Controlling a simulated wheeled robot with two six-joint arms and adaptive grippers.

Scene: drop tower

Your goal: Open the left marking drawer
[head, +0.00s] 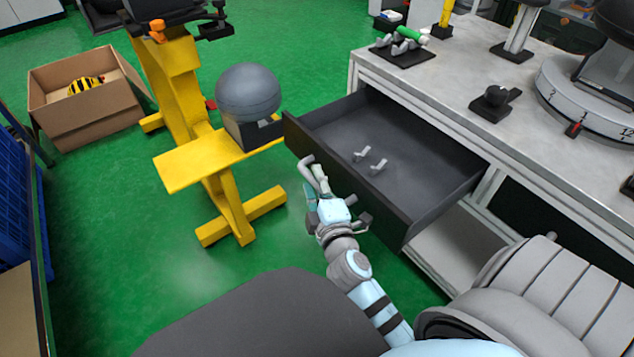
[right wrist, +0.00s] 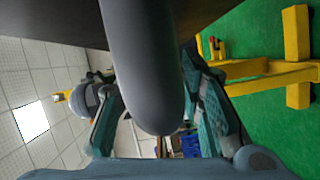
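The dark grey marking drawer (head: 440,200) is pulled well out of the left end of the bench. Two small light grey pieces (head: 362,154) (head: 378,167) lie on its floor. My right gripper (head: 312,180) is at the outer face of the drawer front, at its grey bar handle (head: 309,163). In the right wrist view the rounded handle bar (right wrist: 150,70) runs between the teal fingers, which look shut on it from both sides. The exact contact is partly hidden. My left gripper is not in view.
The bench top (head: 450,90) carries a black tool block (head: 405,50), a small black knob device (head: 494,103) and a round scaled base (head: 590,100). A yellow stand (head: 195,160) with a grey dome (head: 248,90) stands close left of the drawer. A cardboard box (head: 95,125) is on the green floor.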

